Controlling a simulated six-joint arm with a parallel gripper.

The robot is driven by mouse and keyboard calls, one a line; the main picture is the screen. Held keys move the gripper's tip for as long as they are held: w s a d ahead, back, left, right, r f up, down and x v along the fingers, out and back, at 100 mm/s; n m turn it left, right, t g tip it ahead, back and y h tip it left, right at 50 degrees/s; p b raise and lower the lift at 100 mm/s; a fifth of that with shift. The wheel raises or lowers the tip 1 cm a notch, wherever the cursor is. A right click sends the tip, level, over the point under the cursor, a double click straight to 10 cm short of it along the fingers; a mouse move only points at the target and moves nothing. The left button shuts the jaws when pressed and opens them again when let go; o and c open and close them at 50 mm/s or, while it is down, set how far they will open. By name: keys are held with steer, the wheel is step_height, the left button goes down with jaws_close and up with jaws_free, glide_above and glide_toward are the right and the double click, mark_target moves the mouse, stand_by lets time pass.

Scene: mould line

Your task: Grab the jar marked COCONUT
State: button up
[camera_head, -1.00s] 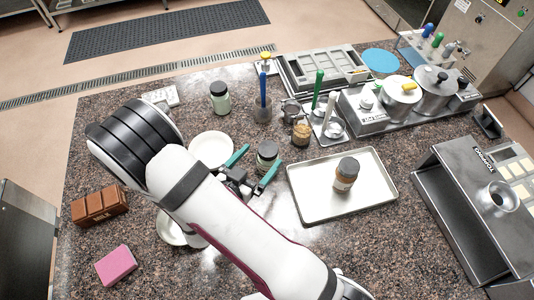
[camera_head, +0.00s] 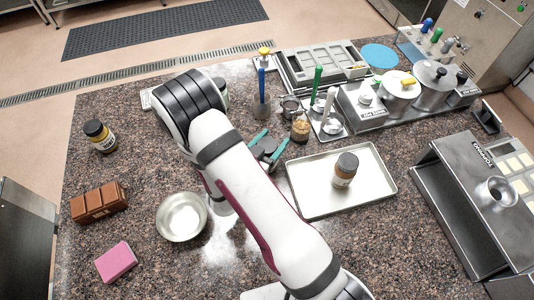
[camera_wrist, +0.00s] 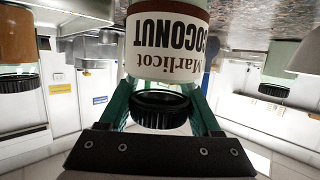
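The COCONUT jar (camera_wrist: 165,40) fills the top middle of the wrist view. Its cream and brown label reads upside down there, and its black ribbed lid (camera_wrist: 160,110) is nearest me. My gripper (camera_wrist: 162,95) has its green fingers on both sides of the lid, apparently pressed against it. In the head view, my gripper (camera_head: 269,147) is at the jar's place on the counter, and gripper and arm hide most of the jar. I cannot tell whether its base touches the counter.
A brown jar (camera_head: 345,170) stands on a metal tray (camera_head: 305,200) to the right. A dark-lidded jar (camera_head: 101,136) stands at the left. A steel bowl (camera_head: 182,217), chocolate-like block (camera_head: 98,203) and pink sponge (camera_head: 116,262) lie front left. Warming pots (camera_head: 398,95) are at the back right.

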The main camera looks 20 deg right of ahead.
jaws_close()
